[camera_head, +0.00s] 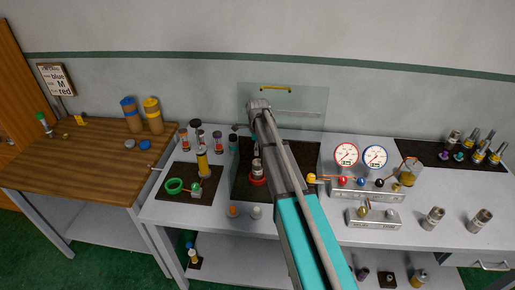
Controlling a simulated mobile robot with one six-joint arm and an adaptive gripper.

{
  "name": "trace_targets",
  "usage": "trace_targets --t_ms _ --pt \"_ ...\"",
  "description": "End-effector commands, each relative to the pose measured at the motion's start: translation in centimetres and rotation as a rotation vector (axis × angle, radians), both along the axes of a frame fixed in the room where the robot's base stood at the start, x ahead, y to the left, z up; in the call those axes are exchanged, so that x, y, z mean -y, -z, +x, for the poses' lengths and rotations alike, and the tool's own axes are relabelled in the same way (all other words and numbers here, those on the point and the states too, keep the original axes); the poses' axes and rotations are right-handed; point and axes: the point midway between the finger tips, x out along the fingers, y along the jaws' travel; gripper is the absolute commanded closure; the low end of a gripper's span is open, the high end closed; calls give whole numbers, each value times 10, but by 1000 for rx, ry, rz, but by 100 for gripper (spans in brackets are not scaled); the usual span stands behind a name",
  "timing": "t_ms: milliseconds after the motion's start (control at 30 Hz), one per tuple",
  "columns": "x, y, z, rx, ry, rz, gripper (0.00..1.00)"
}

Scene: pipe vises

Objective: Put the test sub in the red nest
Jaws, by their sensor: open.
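My arm rises from the bottom edge across the middle of the head view and ends in a grey block near the back wall. I cannot make out gripper fingers there; they do not show. A red ring-shaped nest (258,181) sits on the dark mat, just left of my arm. A short cylinder with pale and dark bands (257,167) stands at this red ring, partly covered by my arm. I cannot tell whether it is the test sub. Several other banded cylinders stand at the left, including a dark-topped one (196,130) and a red-topped one (184,138).
A clear panel (310,98) stands behind. Two gauges (346,154) (375,156) and a valve box are at the right. Two metal cylinders (433,218) (479,221) stand farther right. A wooden bench (75,160) is left.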

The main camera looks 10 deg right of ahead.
Motion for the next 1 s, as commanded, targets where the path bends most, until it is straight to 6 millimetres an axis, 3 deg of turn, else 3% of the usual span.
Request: trace_targets --t_ms 233,1000 --pt "0 -13 0 0 0 0 0" --pt "0 -13 -1 0 -6 0 0"
